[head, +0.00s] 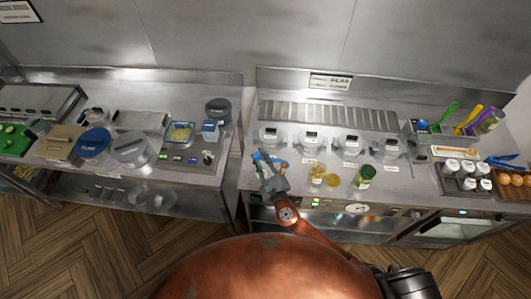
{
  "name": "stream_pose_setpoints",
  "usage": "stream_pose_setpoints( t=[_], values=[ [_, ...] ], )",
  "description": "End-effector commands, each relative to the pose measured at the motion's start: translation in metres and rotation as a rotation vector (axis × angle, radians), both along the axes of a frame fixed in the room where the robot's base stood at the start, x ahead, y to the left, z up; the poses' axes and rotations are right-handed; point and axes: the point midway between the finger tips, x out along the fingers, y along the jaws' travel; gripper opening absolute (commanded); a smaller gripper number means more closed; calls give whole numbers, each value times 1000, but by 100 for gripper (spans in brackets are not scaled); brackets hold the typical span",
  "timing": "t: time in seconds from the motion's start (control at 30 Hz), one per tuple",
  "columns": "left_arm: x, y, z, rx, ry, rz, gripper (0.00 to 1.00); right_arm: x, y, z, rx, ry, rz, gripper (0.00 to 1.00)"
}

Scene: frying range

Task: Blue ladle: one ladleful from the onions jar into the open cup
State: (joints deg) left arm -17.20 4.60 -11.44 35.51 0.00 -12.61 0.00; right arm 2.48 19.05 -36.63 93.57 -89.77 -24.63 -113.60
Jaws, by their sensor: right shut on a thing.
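My right gripper (267,178) is at the front of the right-hand counter, shut on the blue ladle (265,158). The ladle is close in front of the leftmost of several clear jars (270,136); its bowl is hard to make out. More jars stand in the row to the right, including one (311,141), another (351,145) and a far one (390,149). Their labels are too small to read, so I cannot tell which holds onions. A small clear cup (317,175) with yellowish contents stands near the front edge; whether it is the open cup is unclear. My left gripper is not in view.
A yellow disc (333,182) and a green-lidded jar (366,175) stand right of the cup. White-topped shakers (466,176) and coloured utensils (465,120) are further right. The left counter (200,182) holds lidded tubs, beyond a gap.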

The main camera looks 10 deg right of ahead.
Motion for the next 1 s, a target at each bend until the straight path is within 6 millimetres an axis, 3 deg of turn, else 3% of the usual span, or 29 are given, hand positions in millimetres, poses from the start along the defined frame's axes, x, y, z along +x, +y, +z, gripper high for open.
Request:
stream_pose_setpoints(
  t=[0.7,1.0],
  values=[
    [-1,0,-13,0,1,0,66,-12,47,-57,-390,-104,1,0],
    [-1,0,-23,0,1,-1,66,-15,58,-87,-549,-147,1,0]
  ],
)
